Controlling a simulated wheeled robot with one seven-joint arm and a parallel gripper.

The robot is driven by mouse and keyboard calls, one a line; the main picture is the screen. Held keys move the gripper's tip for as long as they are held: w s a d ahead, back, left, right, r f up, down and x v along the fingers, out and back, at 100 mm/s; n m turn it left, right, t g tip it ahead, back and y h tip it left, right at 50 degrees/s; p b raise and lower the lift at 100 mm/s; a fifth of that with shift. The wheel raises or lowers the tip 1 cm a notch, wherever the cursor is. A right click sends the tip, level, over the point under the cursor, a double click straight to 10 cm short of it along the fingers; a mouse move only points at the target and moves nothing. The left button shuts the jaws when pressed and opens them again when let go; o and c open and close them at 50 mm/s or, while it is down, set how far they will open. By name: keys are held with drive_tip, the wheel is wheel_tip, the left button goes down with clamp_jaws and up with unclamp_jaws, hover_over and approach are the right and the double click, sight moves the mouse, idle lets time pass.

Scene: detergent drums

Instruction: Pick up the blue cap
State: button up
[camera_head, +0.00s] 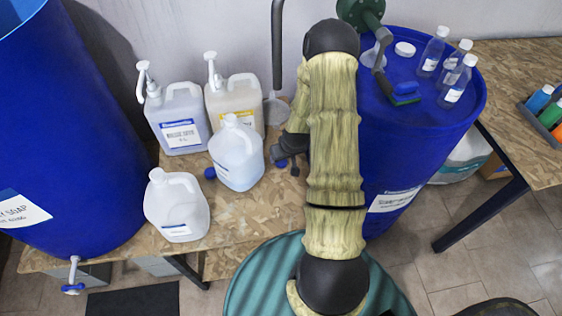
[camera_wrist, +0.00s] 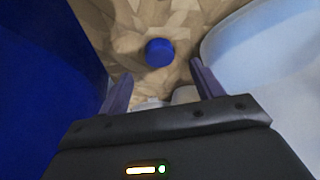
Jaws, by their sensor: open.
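A small round blue cap (camera_wrist: 160,52) lies on the wood-chip board. In the wrist view it sits just beyond my gripper (camera_wrist: 160,84), between the lines of its two fingers. The fingers are spread apart with nothing between them. In the head view my gripper (camera_head: 291,164) is low over the board, partly hidden by my arm.
A white jug (camera_head: 237,155) stands close left of my gripper, and a blue drum (camera_head: 425,130) stands to its right. Pump-top jugs (camera_head: 180,120) stand behind. Another jug (camera_head: 177,205) is at the front left. Bare board (camera_head: 255,215) lies in front.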

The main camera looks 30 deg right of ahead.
sight(281, 162)
drive_tip(key=shift+x, duration=2.6)
drive_tip(key=shift+w+r, duration=0.1)
drive_tip(key=shift+w, duration=0.05)
drive_tip(key=c, duration=1)
